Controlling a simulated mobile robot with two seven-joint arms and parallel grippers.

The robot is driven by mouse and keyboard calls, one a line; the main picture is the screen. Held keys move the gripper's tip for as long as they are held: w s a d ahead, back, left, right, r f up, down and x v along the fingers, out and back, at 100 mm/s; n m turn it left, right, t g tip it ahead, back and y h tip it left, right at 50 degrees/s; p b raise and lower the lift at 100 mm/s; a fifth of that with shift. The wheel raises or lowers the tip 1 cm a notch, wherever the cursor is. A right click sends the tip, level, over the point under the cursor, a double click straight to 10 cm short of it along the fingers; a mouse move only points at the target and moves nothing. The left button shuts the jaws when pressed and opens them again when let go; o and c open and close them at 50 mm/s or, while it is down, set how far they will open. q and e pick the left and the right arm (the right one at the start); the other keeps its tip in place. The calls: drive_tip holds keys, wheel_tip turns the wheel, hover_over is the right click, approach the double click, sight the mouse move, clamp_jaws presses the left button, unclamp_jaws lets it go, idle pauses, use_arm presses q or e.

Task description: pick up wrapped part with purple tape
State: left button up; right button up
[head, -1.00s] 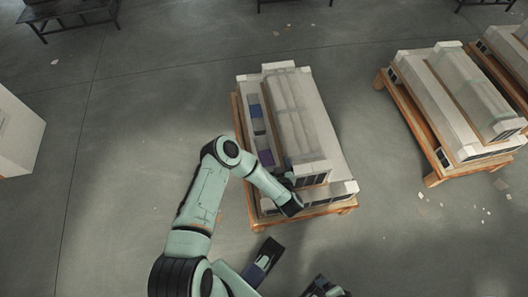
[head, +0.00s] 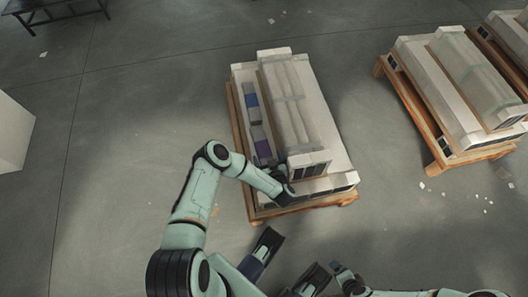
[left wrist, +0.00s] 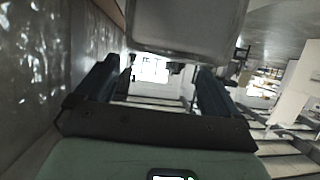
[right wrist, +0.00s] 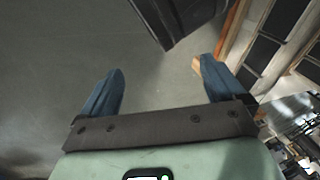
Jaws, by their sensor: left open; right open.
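A similar piece with a blue-violet band (head: 251,100) lies farther back in that strip. My right gripper (right wrist: 160,82) is open and empty over bare floor in the right wrist view.
The long wrapped package (head: 290,95) lies on a wider carton on a wooden pallet (head: 240,160). My left arm crosses the pallet's near-left corner. More loaded pallets (head: 430,145) stand right. A dark object (right wrist: 178,20) shows above my right gripper.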

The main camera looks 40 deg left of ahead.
sight(264, 148)
use_arm(q)
drive_tip(key=b+x, duration=0.1)
drive_tip(key=x, duration=0.3)
drive_tip(key=shift+a+f, duration=0.15)
drive_tip(key=shift+f, duration=0.1)
drive_tip(key=shift+w+a+b, duration=0.25)
drive_tip(key=shift+a+b, duration=0.05)
use_arm(e)
drive_tip(key=f, duration=0.1)
drive_tip(key=w+d+f, duration=0.1)
drive_tip(key=shift+d+f, duration=0.15)
drive_tip(key=shift+f, duration=0.15)
use_arm(q)
drive_tip(key=c, duration=1.5)
drive_tip(key=shift+r, duration=0.1)
